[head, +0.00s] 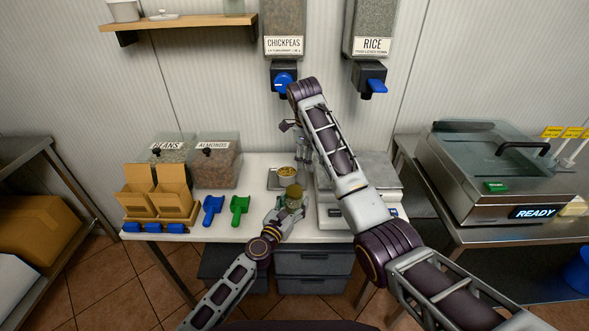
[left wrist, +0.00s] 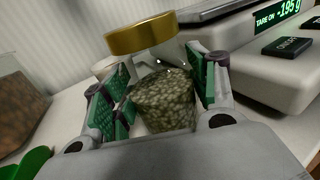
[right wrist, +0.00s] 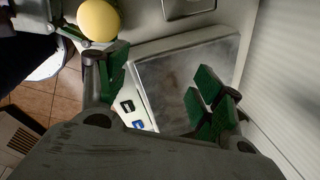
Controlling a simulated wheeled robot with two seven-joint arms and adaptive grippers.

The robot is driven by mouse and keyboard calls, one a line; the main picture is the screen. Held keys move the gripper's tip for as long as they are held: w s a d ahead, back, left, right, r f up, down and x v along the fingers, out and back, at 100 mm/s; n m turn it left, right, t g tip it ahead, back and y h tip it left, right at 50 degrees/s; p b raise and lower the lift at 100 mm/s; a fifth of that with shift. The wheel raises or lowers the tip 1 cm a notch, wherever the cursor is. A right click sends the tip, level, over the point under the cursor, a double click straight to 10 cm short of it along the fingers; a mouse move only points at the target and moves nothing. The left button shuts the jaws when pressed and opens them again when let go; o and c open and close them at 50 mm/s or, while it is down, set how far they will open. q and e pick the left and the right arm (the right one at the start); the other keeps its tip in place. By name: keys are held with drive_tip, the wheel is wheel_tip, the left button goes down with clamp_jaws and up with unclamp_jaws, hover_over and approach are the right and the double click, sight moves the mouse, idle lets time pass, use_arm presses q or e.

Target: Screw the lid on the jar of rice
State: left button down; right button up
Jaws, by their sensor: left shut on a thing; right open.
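A clear jar (left wrist: 165,98) with greenish-grey grains in its lower part is held between the green pads of my left gripper (left wrist: 158,100). A gold lid (left wrist: 140,35) sits on the jar's mouth; I cannot tell whether it is threaded tight. In the head view the jar (head: 293,201) is above the table's front edge, in my left gripper (head: 284,208). In the right wrist view the lid (right wrist: 99,19) shows as a yellow disc at upper left. My right gripper (right wrist: 160,95) is open and empty above the scale side, apart from the lid.
The scale (right wrist: 190,70) lies below my right gripper; its display (left wrist: 277,14) reads -195 g. Blue (head: 213,210) and green (head: 239,208) scoops lie left. Chickpeas (head: 284,30) and rice (head: 371,28) dispensers hang above.

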drive_tip(key=w+d+r+t+h, duration=0.1)
drive_tip(key=w+d+r+h, duration=0.15)
drive_tip(key=r, duration=0.35)
drive_tip(key=s+a+f+n+y, duration=0.1)
drive_tip(key=s+f+n, duration=0.1)
drive_tip(key=n, duration=0.7)
drive_tip(key=s+a+f+n+g+y, duration=0.1)
drive_tip(key=s+a+f+n, duration=0.1)
drive_tip(key=n, duration=0.7)
drive_tip(key=s+a+f+n+g+y, duration=0.1)
drive_tip(key=s+a+f+n, duration=0.1)
drive_tip(key=n, duration=0.7)
drive_tip(key=shift+s+a+f, duration=0.15)
drive_tip(key=shift+a+f, duration=0.1)
drive_tip(key=shift+f, duration=0.15)
drive_tip(key=n, duration=0.3)
drive_tip(key=s+a+n, duration=0.1)
drive_tip(key=n, duration=0.1)
drive_tip(key=shift+a+g+y, duration=0.1)
drive_tip(key=shift+g+y, duration=0.25)
drive_tip(key=shift+g, duration=0.05)
drive_tip(key=n, duration=0.5)
drive_tip(key=shift+s+a, duration=0.3)
drive_tip(key=shift+a, duration=0.1)
drive_tip(key=n, duration=0.4)
drive_tip(key=shift+a, duration=0.1)
drive_tip(key=n, duration=0.5)
